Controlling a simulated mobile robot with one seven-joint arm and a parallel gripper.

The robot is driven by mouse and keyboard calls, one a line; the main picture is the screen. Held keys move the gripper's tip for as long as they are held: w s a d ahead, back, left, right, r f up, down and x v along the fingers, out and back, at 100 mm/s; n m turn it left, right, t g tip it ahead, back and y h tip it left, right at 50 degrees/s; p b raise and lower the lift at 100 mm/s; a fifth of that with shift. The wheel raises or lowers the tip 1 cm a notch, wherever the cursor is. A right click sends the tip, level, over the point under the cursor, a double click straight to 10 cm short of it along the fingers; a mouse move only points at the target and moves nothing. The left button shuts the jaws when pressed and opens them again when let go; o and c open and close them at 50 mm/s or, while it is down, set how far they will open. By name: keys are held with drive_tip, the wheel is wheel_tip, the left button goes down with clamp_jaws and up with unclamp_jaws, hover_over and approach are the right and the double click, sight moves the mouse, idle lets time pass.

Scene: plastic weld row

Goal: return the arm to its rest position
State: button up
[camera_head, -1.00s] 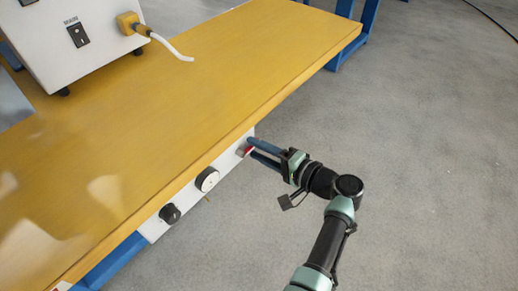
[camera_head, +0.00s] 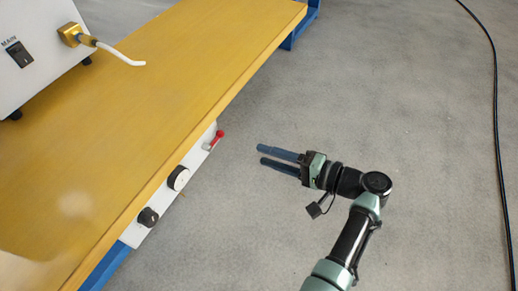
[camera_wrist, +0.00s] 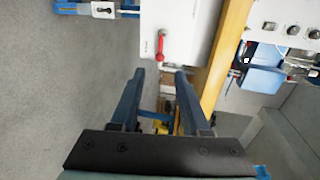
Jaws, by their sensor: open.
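My gripper (camera_head: 262,155) is open and empty in the head view, held out over the floor to the right of the bench. Its two blue fingers point left, apart from each other. In the wrist view the fingers (camera_wrist: 157,80) reach up the picture with a clear gap between them. A red lever (camera_head: 216,138) sits on the white control panel (camera_head: 196,155) under the bench edge. A space separates the fingertips from it. The red lever also shows in the wrist view (camera_wrist: 160,47), beyond the fingertips.
The yellow bench (camera_head: 150,90) fills the left side, with a white box (camera_head: 32,45) marked MAIN on it. A white knob (camera_head: 178,178) and a black knob (camera_head: 148,217) stick out of the panel. A black cable (camera_head: 497,130) lies at the right. The floor around my arm is clear.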

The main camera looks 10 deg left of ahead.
idle(0.5)
drive_tip(key=w+d+r+n+t+h, duration=0.2)
drive_tip(key=w+r+t+h, duration=0.2)
drive_tip(key=w+r+h, duration=0.3)
drive_tip(key=w+d+r+n+t+h, duration=0.1)
drive_tip(key=w+r+t, duration=0.15)
drive_tip(key=r, duration=0.65)
drive_tip(key=w+d+r+t+h, duration=0.1)
drive_tip(key=r+t+h, duration=0.15)
drive_tip(key=r, duration=0.75)
drive_tip(key=s+r+n+t+h, duration=0.1)
drive_tip(key=s+r+t, duration=0.25)
drive_tip(key=r, duration=0.55)
drive_tip(key=s+r+t+h, duration=0.1)
drive_tip(key=s+r+t, duration=0.25)
drive_tip(key=r, duration=0.45)
drive_tip(key=s+a+r+t+h, duration=0.15)
drive_tip(key=s+r+t, duration=0.45)
drive_tip(key=s+r, duration=0.75)
wheel_tip(320, 180, up, 34)
drive_tip(key=p, duration=3.4)
drive_tip(key=shift+s+d+h, duration=0.2)
drive_tip(key=shift+s+h, duration=0.2)
drive_tip(key=shift+s, duration=0.05)
